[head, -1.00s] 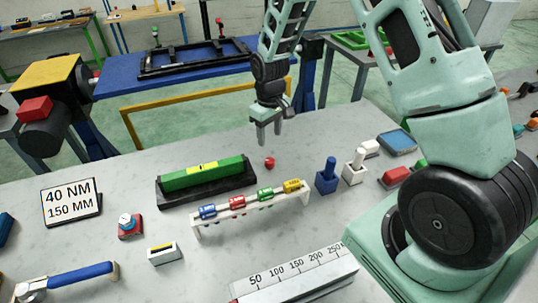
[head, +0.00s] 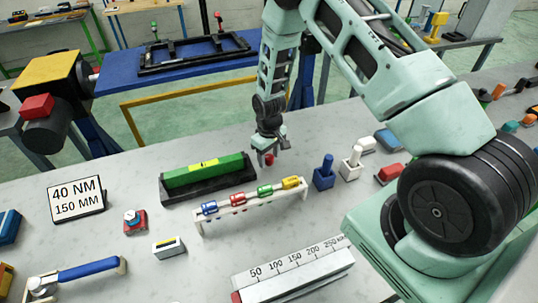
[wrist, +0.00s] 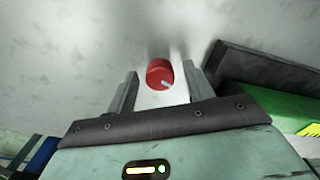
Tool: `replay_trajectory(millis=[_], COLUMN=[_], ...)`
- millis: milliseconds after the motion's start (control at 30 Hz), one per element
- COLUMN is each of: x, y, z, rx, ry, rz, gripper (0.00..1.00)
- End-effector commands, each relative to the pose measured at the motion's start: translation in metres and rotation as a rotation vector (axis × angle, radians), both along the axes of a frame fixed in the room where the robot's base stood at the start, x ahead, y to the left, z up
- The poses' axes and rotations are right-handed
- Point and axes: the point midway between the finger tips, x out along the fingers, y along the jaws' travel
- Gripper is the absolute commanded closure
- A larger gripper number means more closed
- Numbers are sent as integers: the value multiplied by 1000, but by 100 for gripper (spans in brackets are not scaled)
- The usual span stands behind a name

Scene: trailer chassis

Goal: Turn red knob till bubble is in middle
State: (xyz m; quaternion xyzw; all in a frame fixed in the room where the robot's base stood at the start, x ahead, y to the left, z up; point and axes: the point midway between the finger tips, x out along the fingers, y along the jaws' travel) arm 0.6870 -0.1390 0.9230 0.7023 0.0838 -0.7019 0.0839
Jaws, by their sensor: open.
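The small red knob (head: 269,159) stands on the grey bench top just right of the green level. In the wrist view the red knob (wrist: 160,74) has a white mark and lies between the two fingers. My gripper (head: 271,155) is open with its fingers around the knob, and a gap shows beside it in the wrist view (wrist: 162,88). The green spirit level (head: 208,172) with a yellow window (head: 205,164) rests in a black cradle (head: 190,194). The bubble is too small to place in the window.
A white rack (head: 250,208) with several coloured pieces stands in front of the level. A blue post (head: 325,172) and a white post (head: 351,163) stand to the right. Bare bench lies between.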

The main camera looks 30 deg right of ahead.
Motion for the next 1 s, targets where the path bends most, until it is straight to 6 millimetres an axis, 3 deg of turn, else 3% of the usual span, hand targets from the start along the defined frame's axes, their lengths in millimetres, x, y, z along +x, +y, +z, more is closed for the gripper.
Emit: replay_trajectory(millis=[67,200,367,700,1000], x=[0,0,0,0,0], y=[0,0,0,0,0], z=[0,0,-1,-2,0], rx=[0,0,0,0,0], ry=[0,0,0,0,1], rz=[0,0,-16,-368,-396], gripper=[53,92,92,92,92])
